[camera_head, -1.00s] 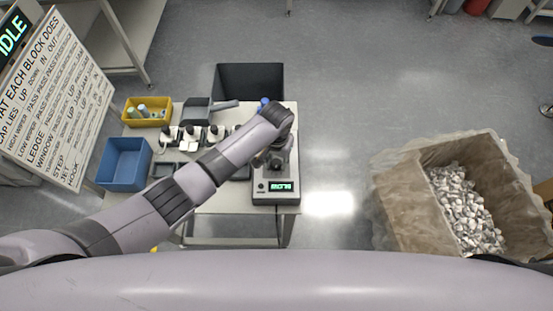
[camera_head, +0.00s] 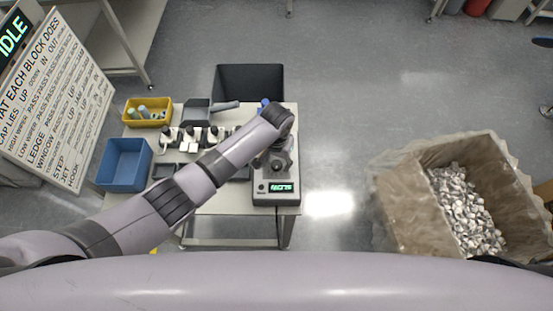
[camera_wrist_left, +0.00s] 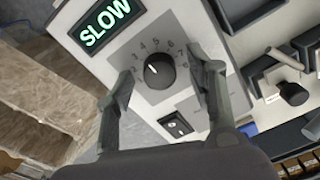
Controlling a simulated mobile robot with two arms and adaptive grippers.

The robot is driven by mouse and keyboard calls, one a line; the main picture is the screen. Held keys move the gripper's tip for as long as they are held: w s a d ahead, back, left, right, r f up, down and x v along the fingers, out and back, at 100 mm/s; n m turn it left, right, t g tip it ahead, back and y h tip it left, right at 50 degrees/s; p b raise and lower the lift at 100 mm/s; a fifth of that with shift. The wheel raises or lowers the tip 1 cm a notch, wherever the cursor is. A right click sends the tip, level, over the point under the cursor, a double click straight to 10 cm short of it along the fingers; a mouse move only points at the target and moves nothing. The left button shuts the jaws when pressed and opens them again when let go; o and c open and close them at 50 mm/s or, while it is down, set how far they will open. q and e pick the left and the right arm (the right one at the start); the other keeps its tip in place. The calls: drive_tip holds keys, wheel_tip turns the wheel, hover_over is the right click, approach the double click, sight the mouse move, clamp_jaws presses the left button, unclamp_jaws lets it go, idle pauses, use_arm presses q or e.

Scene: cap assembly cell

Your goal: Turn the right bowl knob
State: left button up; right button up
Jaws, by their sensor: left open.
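The black round knob (camera_wrist_left: 159,72) sits on the light control panel (camera_wrist_left: 150,108) in the left wrist view, ringed by a printed number scale. A lit green display (camera_wrist_left: 110,22) beside it reads SLOW. My left gripper (camera_wrist_left: 164,77) is open, with one finger on each side of the knob and gaps to it. In the head view the left gripper (camera_head: 273,158) is over the feeder unit (camera_head: 276,198), whose green display (camera_head: 281,188) faces me. My arm and gripper hide the knob there. The right gripper is in neither view.
A black rocker switch (camera_wrist_left: 177,126) is on the panel near the knob. A yellow bin (camera_head: 148,119), a blue bin (camera_head: 124,164) and several small black-and-white fixtures stand on the table to the left. A lined box of caps (camera_head: 447,200) stands at the right.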

sight(277, 164)
use_arm(q)
wheel_tip(277, 164, up, 12)
idle(0.5)
idle(0.4)
drive_tip(key=s+a+r+n+t, duration=0.1)
drive_tip(key=s+a+n+t, duration=0.25)
drive_tip(key=s+a, duration=1.7)
wheel_tip(277, 164, down, 33)
drive_tip(key=s+m+g+b, duration=0.1)
drive_tip(key=s+b, duration=0.1)
drive_tip(key=b, duration=0.6)
drive_tip(key=s+a+f+b, duration=0.1)
drive_tip(key=s+f+b, duration=0.2)
drive_tip(key=s+f, duration=0.5)
drive_tip(key=s+a+f+g+b, duration=0.1)
drive_tip(key=s+a+f+b, duration=0.1)
drive_tip(key=s+f, duration=0.6)
wheel_tip(277, 164, down, 8)
drive_tip(key=shift+s+r+b, duration=0.15)
drive_tip(key=shift+s+b, duration=0.25)
drive_tip(key=shift+b, duration=0.35)
